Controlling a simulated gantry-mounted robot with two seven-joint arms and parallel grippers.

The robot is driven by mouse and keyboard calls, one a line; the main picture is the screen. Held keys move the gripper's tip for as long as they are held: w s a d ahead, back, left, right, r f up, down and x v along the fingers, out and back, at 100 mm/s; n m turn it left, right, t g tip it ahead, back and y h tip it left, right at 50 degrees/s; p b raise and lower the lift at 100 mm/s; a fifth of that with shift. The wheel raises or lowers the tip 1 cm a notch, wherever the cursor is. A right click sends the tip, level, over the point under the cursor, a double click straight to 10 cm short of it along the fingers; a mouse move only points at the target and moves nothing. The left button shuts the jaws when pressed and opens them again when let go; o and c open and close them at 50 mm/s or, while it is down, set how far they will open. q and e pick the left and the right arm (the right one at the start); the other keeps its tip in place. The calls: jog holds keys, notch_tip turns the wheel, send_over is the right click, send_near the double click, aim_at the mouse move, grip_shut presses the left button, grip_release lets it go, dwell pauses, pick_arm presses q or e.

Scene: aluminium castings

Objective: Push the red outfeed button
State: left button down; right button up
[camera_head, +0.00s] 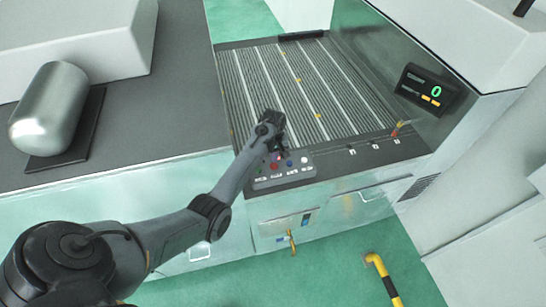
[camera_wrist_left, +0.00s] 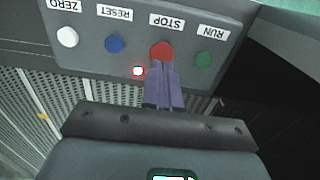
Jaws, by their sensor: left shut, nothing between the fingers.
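The red button (camera_wrist_left: 162,50), labelled STOP, sits on a grey button panel (camera_wrist_left: 85,18) between a blue and a green button. In the head view the red button (camera_head: 274,166) shows beside my gripper on the panel (camera_head: 266,184) at the conveyor's front edge. My left gripper (camera_wrist_left: 160,64) is shut and empty. Its fingertips are at the red button's lower edge in the wrist view; I cannot tell whether they touch it. My right gripper is in neither view.
A green RUN button (camera_wrist_left: 203,60), a blue RESET button (camera_wrist_left: 114,44) and a white ZERO button (camera_wrist_left: 67,37) flank it. A small red light (camera_wrist_left: 138,71) glows nearby. The roller conveyor (camera_head: 345,85) is empty. A display (camera_head: 428,90) reads 0. A metal cylinder (camera_head: 55,95) lies at left.

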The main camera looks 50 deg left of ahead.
aim_at(275, 165)
pick_arm(q)
notch_tip(275, 165, up, 10)
jog(key=b, duration=0.2)
jog(key=shift+f, duration=0.2)
jog(key=shift+d+f, duration=0.1)
dwell(0.5)
